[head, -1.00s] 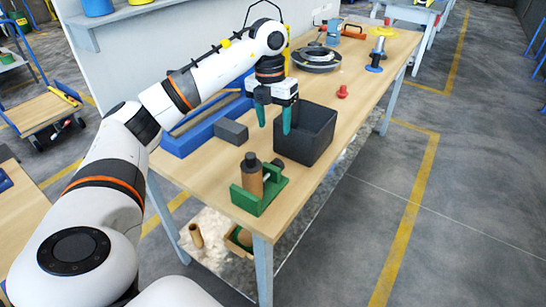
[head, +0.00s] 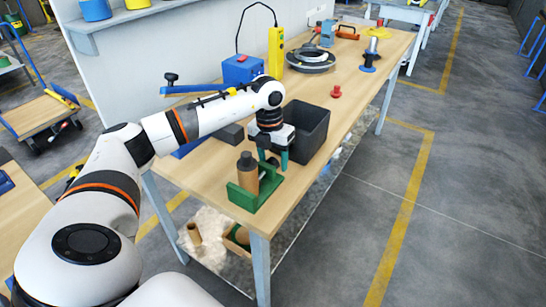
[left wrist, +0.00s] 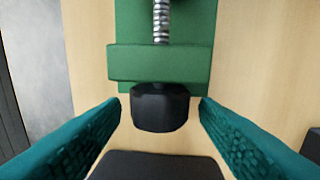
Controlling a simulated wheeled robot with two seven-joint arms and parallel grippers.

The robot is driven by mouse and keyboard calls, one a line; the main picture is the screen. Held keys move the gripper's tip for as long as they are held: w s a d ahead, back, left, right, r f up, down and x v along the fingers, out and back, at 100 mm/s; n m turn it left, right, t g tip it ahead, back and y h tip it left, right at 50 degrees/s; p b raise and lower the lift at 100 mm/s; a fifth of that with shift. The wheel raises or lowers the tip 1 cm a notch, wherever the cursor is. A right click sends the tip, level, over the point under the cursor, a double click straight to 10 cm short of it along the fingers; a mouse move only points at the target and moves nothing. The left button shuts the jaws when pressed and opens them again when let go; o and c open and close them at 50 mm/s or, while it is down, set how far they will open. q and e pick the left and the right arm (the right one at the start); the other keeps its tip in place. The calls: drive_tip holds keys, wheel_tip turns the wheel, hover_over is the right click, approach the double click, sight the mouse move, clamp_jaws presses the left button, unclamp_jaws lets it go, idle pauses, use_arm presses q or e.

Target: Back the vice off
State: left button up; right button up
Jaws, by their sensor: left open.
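The green vice (head: 252,195) stands near the front end of the workbench, with a brown cylinder with a dark top (head: 246,172) upright in it. In the left wrist view the green vice body (left wrist: 160,62), its threaded screw (left wrist: 161,18) and the black knob (left wrist: 160,108) on the screw's end show. My left gripper (head: 273,163) is at the vice's far right side. Its open teal fingers (left wrist: 160,112) lie on either side of the knob, with a gap at each side. In the head view the knob is hidden by the gripper and vice. My right gripper is not in view.
A dark open crate (head: 306,130) stands close behind my left gripper. A grey block (head: 232,134) lies left of it. A red knobbed piece (head: 335,91) and a blue-based stand (head: 369,66) are farther along. The bench's right front is clear.

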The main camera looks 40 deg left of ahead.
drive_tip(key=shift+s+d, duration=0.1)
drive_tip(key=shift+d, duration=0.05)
use_arm(q)
drive_tip(key=shift+c, duration=0.9)
drive_tip(key=c, duration=0.8)
drive_tip(key=shift+d+r+y+p, duration=0.2)
drive_tip(key=shift+y+p, duration=0.2)
drive_tip(key=shift+y, duration=0.1)
drive_tip(key=shift+d+y, duration=0.15)
drive_tip(key=shift+y, duration=0.45)
drive_tip(key=shift+f+g+y, duration=0.2)
drive_tip(key=shift+g+y, duration=0.1)
drive_tip(key=shift+y, duration=0.8)
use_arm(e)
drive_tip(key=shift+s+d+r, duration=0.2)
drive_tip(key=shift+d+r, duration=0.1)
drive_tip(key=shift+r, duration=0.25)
use_arm(q)
drive_tip(key=o, duration=1)
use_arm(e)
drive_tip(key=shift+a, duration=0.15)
